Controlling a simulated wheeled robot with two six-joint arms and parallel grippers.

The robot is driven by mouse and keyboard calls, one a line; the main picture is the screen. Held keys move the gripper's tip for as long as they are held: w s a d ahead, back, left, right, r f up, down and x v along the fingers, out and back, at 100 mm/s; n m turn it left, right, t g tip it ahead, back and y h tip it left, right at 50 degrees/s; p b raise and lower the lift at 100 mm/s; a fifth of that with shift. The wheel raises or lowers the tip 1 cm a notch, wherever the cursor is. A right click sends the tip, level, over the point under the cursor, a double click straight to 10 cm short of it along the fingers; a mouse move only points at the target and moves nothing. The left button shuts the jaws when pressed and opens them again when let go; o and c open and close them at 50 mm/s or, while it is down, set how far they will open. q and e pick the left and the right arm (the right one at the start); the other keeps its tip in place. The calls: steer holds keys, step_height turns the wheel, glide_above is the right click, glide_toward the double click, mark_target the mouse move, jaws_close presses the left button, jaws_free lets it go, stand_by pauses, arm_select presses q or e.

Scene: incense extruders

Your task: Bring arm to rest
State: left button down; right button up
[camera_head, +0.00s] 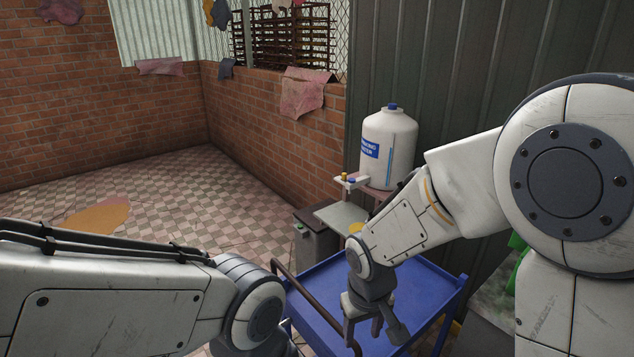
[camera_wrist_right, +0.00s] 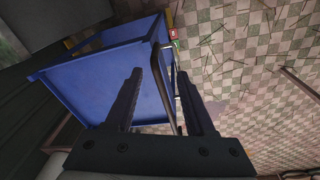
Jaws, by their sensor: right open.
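My right arm reaches in from the right in the head view, and its gripper (camera_head: 372,340) hangs over the blue cart. In the right wrist view the two dark fingers of the right gripper (camera_wrist_right: 160,90) stand apart with nothing between them. The cart's blue tray (camera_wrist_right: 95,75) and a dark handle bar lie beyond the fingers. My left arm comes in from the left in the head view. Its gripper is outside the picture.
The blue cart (camera_head: 325,290) has a dark handle (camera_head: 300,300). Behind it stand a grey machine (camera_head: 318,240) and a white water tank (camera_head: 388,148). A corrugated dark wall (camera_head: 440,60) is close on the right. Checkered floor (camera_head: 170,190) is open at the left.

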steer(key=s+d+m+t, duration=0.1)
steer(key=s+d+m, duration=0.25)
steer(key=d, duration=0.65)
steer(key=s+a+f+n+g+y+b, duration=0.15)
steer(key=s+a+f+n+b, duration=0.55)
steer(key=s+a+f+b, duration=1.2)
steer(key=w+d+r+p, duration=0.2)
steer(key=r+p, duration=0.4)
steer(key=r, duration=0.3)
steer(key=w+d+r+p, duration=0.3)
steer(key=r+p, duration=0.3)
steer(key=r, duration=0.4)
steer(key=shift+w+d+g+p, duration=0.15)
steer(key=shift+w+g+p, duration=0.2)
steer(key=shift+g, duration=0.1)
steer(key=shift+r, duration=0.1)
